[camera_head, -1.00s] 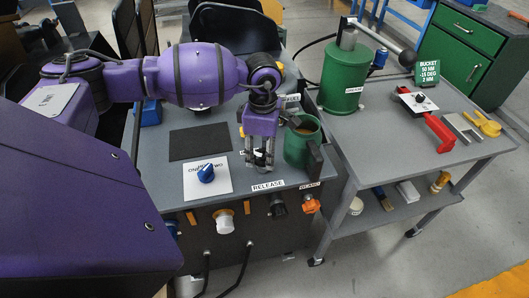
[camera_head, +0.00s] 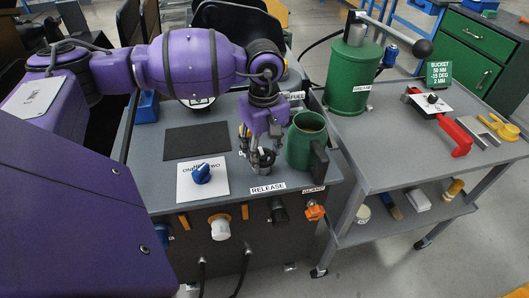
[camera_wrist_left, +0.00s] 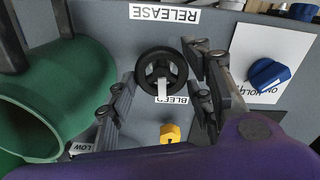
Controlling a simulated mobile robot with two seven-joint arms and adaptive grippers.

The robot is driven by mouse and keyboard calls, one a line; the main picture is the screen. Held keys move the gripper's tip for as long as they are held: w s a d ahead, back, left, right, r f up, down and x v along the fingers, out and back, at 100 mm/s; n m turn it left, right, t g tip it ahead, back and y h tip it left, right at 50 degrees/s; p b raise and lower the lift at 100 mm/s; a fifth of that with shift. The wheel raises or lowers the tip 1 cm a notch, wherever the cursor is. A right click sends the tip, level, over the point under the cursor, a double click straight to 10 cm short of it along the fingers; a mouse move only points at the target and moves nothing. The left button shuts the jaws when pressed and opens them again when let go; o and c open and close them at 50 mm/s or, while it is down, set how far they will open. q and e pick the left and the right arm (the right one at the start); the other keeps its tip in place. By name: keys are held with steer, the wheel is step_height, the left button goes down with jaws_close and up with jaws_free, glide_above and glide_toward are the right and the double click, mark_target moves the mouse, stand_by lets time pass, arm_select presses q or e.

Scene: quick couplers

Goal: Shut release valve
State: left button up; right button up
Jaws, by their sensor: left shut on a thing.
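The release valve is a small black handwheel (camera_wrist_left: 160,72) on the grey bench top, between an upside-down RELEASE label (camera_wrist_left: 164,14) and a partly covered BLEED label in the left wrist view. My left gripper (camera_head: 258,162) points down just behind the RELEASE label (camera_head: 267,188) in the head view. In the left wrist view its two fingers (camera_wrist_left: 160,80) stand on either side of the handwheel and are shut on it. In the head view the fingers mostly hide the wheel. My right gripper is in neither view.
A green mug-like vessel (camera_head: 303,146) stands close to the right of my left gripper. A blue knob (camera_head: 201,173) on a white plate is to its left. A yellow knob (camera_wrist_left: 173,132) is near the wheel. A cart (camera_head: 388,150) with a green cylinder (camera_head: 351,82) stands right.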

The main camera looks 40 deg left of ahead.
mark_target(264, 154)
arm_select(q)
steer(key=shift+m, duration=0.5)
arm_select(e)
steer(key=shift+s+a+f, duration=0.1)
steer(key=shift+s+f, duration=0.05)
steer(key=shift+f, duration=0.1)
arm_select(q)
steer(key=shift+w+r, duration=0.1)
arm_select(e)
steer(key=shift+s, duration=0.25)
arm_select(q)
steer(key=o, duration=1.1)
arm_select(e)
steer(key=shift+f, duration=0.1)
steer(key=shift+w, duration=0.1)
arm_select(q)
steer(key=shift+r, duration=0.3)
step_height(264, 154, up, 11)
steer(key=shift+r, duration=0.15)
